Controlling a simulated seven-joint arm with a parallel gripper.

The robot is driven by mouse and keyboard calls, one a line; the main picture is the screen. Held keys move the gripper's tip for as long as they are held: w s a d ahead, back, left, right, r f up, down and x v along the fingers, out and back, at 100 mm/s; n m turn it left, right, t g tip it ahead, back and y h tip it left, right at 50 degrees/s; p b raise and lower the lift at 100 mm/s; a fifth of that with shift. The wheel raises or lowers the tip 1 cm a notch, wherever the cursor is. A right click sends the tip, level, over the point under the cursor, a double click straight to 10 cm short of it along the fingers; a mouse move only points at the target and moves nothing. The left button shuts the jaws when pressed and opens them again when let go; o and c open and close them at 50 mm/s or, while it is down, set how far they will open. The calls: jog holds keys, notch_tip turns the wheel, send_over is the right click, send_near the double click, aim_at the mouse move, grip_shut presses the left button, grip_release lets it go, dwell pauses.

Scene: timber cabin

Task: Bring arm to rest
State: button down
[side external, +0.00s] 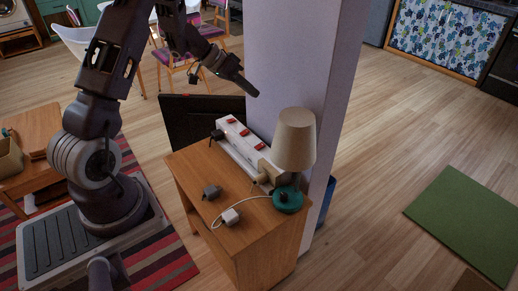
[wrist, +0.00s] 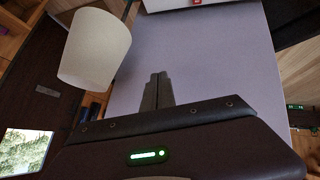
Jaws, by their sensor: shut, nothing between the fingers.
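My gripper (side external: 254,93) is shut and empty in the side external view. It hangs in the air above and behind the small wooden cabinet, close to the pale pillar. Its closed fingers also show in the wrist view (wrist: 158,78), with the pale pillar face behind them. My arm reaches up from its base at the left and bends over toward the cabinet. The gripper touches nothing that I can see.
The wooden cabinet (side external: 228,250) carries a lamp (side external: 296,138), a white power strip (side external: 236,140) with red switches, a grey plug (side external: 211,192) and a white plug (side external: 230,216). The pillar (side external: 292,60) stands beside it. A green mat (side external: 468,222) lies on open floor at right.

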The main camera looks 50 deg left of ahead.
jog(key=s+d+r+m+g+h, duration=0.15)
jog(key=s+d+r, duration=0.25)
jog(key=d+r, duration=0.85)
jog(key=s+d+r+g, duration=0.2)
jog(key=s+d+r, duration=0.2)
jog(key=s+d, duration=0.75)
jog(key=s+n+t+y, duration=0.1)
jog(key=s+y, duration=0.4)
jog(key=s, duration=0.9)
jog(key=shift+s+a+f, duration=0.25)
jog(key=shift+s+a, duration=0.05)
jog(key=shift+s, duration=0.1)
